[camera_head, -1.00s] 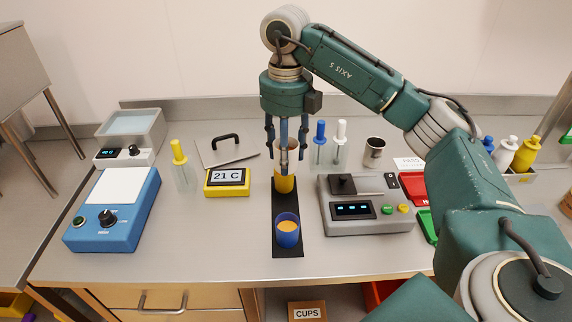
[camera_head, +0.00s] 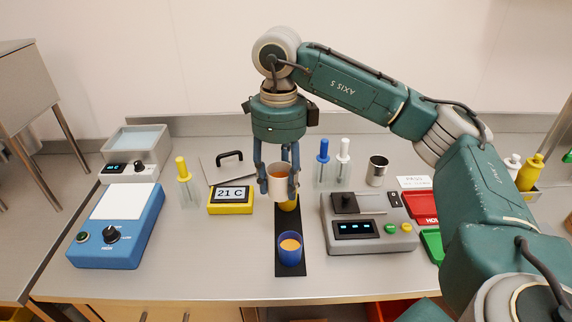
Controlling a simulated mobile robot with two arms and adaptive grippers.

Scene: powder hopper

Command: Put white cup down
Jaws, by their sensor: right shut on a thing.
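The white cup (camera_head: 277,185) has orange contents and is held upright between the fingers of my right gripper (camera_head: 278,180), above the back part of a black mat (camera_head: 291,267). A yellow cup (camera_head: 289,203) stands on the mat just behind and below it, partly hidden by the white cup and the fingers. A blue cup (camera_head: 290,252) with orange contents stands on the front part of the mat. My left gripper is not in view.
A yellow 21 C display (camera_head: 231,200) stands left of the mat and a grey device (camera_head: 365,232) right of it. Blue-handled (camera_head: 322,165) and white-handled (camera_head: 342,162) tools and a metal cup (camera_head: 377,170) stand behind. Bare table lies in front.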

